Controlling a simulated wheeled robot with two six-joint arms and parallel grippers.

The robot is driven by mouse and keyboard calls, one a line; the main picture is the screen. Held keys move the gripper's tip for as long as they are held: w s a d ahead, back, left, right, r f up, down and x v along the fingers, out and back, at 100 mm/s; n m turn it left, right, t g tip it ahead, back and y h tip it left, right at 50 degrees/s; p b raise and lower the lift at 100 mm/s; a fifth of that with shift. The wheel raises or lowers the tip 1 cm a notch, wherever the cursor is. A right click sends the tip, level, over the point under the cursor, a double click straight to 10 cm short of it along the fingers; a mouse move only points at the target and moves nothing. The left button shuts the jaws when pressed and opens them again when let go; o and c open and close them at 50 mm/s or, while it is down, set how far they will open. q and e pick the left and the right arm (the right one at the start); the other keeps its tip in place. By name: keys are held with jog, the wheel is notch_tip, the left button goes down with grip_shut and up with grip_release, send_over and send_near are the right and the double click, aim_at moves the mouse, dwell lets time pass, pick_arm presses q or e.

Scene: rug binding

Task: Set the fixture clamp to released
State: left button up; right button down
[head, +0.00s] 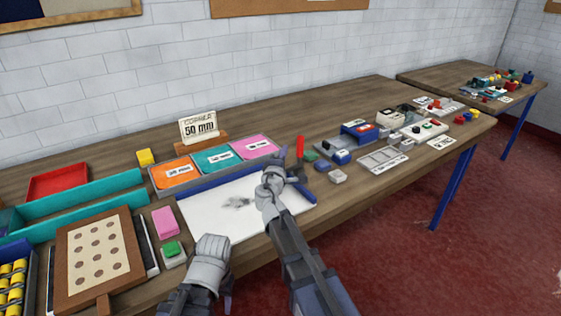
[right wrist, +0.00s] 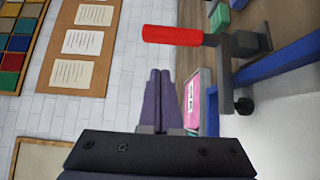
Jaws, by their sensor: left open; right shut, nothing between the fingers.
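The fixture clamp shows in the head view as an upright red handle (head: 300,147) at the right end of the white board (head: 208,217). Its dark base is partly hidden by my right gripper (head: 273,172). In the right wrist view the red handle (right wrist: 172,35) and the dark clamp body (right wrist: 243,45) with a black-tipped screw lie ahead of the fingers. My right gripper (right wrist: 160,76) is shut and empty, apart from the handle in that view. My left gripper (head: 213,250) is open, over the front edge of the board, far from the clamp.
Orange, teal and pink cards lie in a tray (head: 186,188) behind the board. A "50 mm" sign (head: 198,127) stands behind it. A pink block (head: 164,222) and a green-topped block (head: 172,252) lie left. Small blocks and a grey tray (head: 383,160) crowd the right.

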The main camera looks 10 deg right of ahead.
aim_at(299, 143)
jog(key=shift+w+d, duration=0.25)
jog(key=shift+d, duration=0.65)
jog(key=shift+w+d, duration=0.25)
jog(key=shift+d, duration=0.6)
jog(key=shift+w+d+r+m+g+y+p, duration=0.15)
jog(key=shift+d+r+m+g+p, duration=0.2)
jog(key=shift+p, duration=0.5)
jog(key=shift+w+d+r+m+g+y+p, duration=0.15)
jog(key=shift+d+m+g+p, duration=0.2)
jog(key=shift+p, duration=0.5)
jog(key=w+d+f+m+g+y+p, duration=0.2)
jog(key=d+m+g+y+p, duration=0.1)
jog(key=d+p, duration=0.3)
jog(key=shift+w+d+m+g+y+p, duration=0.35)
jog(key=shift+d+m+y, duration=0.2)
jog(key=shift+d, duration=0.4)
